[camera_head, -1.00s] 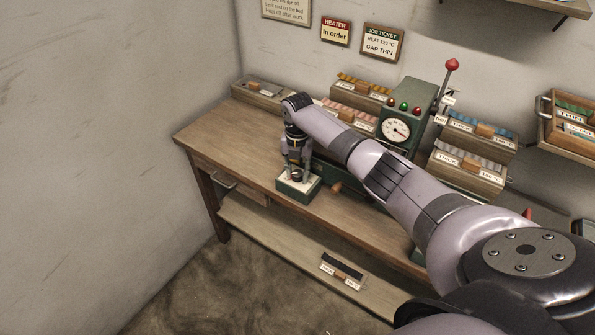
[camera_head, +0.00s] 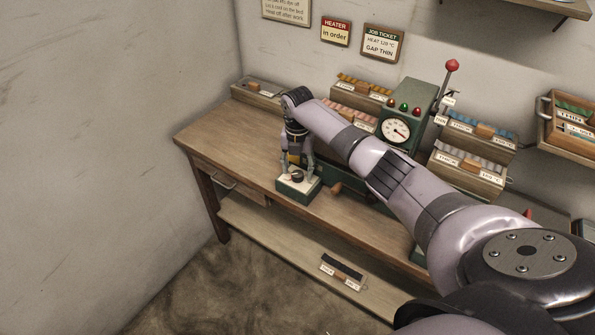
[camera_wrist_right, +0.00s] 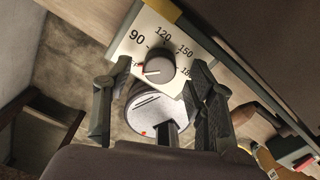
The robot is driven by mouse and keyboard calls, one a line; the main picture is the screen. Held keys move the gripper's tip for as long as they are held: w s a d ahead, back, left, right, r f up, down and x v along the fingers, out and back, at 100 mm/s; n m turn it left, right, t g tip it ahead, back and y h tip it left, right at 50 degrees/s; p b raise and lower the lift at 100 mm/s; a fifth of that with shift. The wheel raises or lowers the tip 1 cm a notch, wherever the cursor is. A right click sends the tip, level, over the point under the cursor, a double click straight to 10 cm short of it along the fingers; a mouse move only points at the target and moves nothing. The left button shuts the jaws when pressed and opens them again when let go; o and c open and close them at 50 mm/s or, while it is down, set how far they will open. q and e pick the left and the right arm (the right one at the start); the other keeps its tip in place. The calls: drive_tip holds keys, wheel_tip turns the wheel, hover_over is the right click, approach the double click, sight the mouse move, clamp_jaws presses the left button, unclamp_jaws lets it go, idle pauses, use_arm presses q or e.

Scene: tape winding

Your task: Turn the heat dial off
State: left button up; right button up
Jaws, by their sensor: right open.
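The heat dial is a dark round knob (camera_head: 298,177) on the pale top of a small green box (camera_head: 297,193) at the table's front edge. In the right wrist view the grey knob (camera_wrist_right: 160,69) sits by a scale reading 90, 120, 150 and 180. A red mark shows on the knob's left side, towards a label partly hidden by a finger. My right gripper (camera_head: 299,168) is open just above the knob, its fingers apart on either side. I cannot tell whether a finger touches it. My left gripper is not in view.
A green machine with a gauge (camera_head: 397,130) and a red-knobbed lever stands at the back of the table (camera_head: 215,140). Sample racks (camera_head: 470,165) flank it. My right arm crosses the table's middle and right. The table's left part is mostly clear.

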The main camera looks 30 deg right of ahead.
sight(298, 173)
wheel_tip(298, 173, up, 10)
drive_tip(key=shift+r, duration=0.2)
drive_tip(key=shift+f, duration=0.1)
idle(0.4)
